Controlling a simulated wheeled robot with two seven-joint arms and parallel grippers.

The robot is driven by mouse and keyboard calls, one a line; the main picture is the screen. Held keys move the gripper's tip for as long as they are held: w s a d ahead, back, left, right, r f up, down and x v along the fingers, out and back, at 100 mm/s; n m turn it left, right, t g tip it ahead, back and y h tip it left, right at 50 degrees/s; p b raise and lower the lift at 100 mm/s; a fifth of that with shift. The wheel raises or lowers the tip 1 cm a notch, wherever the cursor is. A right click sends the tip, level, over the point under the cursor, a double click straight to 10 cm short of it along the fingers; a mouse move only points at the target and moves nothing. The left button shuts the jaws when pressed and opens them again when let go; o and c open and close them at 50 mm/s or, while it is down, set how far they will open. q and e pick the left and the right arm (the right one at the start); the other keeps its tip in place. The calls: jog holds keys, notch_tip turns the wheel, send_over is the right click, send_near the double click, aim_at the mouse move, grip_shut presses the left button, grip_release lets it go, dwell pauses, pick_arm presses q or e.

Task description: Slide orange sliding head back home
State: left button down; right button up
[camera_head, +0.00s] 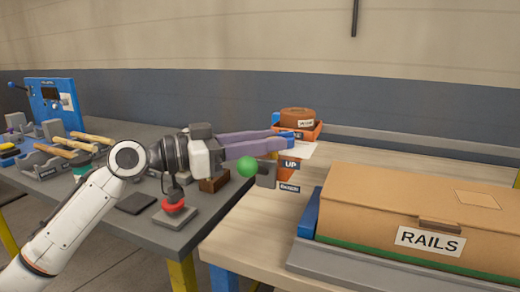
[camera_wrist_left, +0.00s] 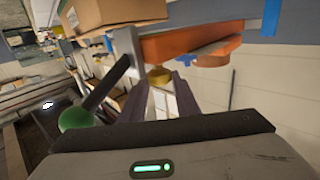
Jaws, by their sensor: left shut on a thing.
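The orange sliding head (camera_head: 312,132) is at the far left end of the wooden bench, with a round brown piece (camera_head: 298,114) on top. In the left wrist view it is a long orange body (camera_wrist_left: 190,43) beyond my fingertips. My left gripper (camera_head: 284,138) reaches in from the left, its long purple-grey fingers at the head. In the left wrist view a brass-coloured knob (camera_wrist_left: 158,77) sits at the fingertips (camera_wrist_left: 160,84), and the gripper is shut on it; the exact contact is partly hidden. My right gripper is not in view.
A lever's green ball (camera_head: 247,166) stands just below my left fingers, near a grey block (camera_head: 266,174) and an UP sign (camera_head: 291,164). A RAILS box (camera_head: 400,205) fills the bench's right side. Tools with wooden handles (camera_head: 92,138) lie on the grey table at left.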

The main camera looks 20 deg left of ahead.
pick_arm(q)
jog(key=shift+w+a, duration=0.1)
jog(key=shift+a, duration=0.05)
jog(key=c, duration=1.4)
grip_release()
jog(key=shift+a, duration=0.15)
jog(key=shift+o, duration=0.2)
jog(key=shift+s+a+f, duration=0.1)
jog(key=shift+s+a, duration=0.15)
jog(key=b+v, duration=0.2)
jog(key=v, duration=0.7)
jog(key=shift+s, duration=0.25)
